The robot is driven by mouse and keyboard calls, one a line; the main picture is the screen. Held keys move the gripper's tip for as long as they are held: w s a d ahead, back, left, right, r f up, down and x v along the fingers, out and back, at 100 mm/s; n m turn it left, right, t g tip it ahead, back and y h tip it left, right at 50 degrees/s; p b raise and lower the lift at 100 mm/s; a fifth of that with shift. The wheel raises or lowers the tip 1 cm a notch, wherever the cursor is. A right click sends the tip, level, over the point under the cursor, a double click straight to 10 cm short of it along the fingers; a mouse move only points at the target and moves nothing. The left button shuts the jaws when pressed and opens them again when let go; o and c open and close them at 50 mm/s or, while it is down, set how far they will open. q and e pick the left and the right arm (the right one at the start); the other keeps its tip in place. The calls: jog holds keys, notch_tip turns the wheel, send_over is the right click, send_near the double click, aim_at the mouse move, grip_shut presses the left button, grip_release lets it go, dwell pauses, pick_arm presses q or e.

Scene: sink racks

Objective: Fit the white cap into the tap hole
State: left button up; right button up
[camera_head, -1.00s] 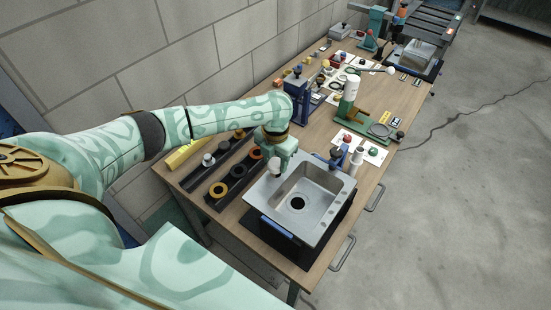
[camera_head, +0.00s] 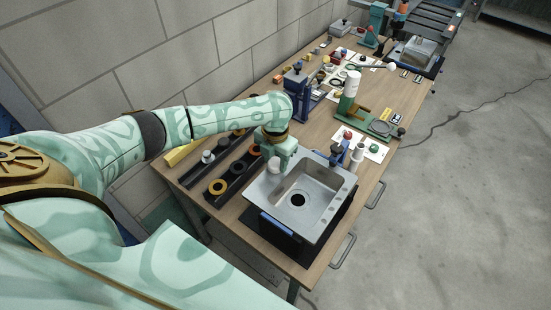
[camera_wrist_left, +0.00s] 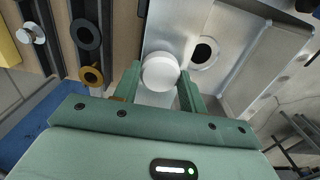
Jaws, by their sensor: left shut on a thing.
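My left gripper (camera_head: 277,160) is shut on the white cap (camera_head: 274,165), above the left part of the steel sink (camera_head: 262,190). In the left wrist view, the round top of the cap (camera_wrist_left: 159,72) faces the camera between the two fingers of the left gripper (camera_wrist_left: 160,80). The cap's underside is hidden there. Small holes (camera_head: 343,196) run along the sink's right rim, away from the cap; I cannot tell which is the tap hole. The larger dark drain opening (camera_head: 299,199) is in the basin floor. My right gripper is not in view.
Dark racks (camera_head: 229,178) with ring-shaped parts stand left of the sink, beside a yellow block (camera_head: 181,152). The wooden table's near edge is close to the sink.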

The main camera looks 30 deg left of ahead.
pick_arm(q)
jog(key=shift+f+b, duration=0.35)
jog(key=shift+f, duration=0.25)
jog(key=o, duration=1)
jog(key=shift+o, duration=0.2)
notch_tip(320, 180, up, 16)
jog(key=p, duration=0.3)
jog(key=shift+r+p, duration=0.15)
jog(key=shift+p, duration=0.15)
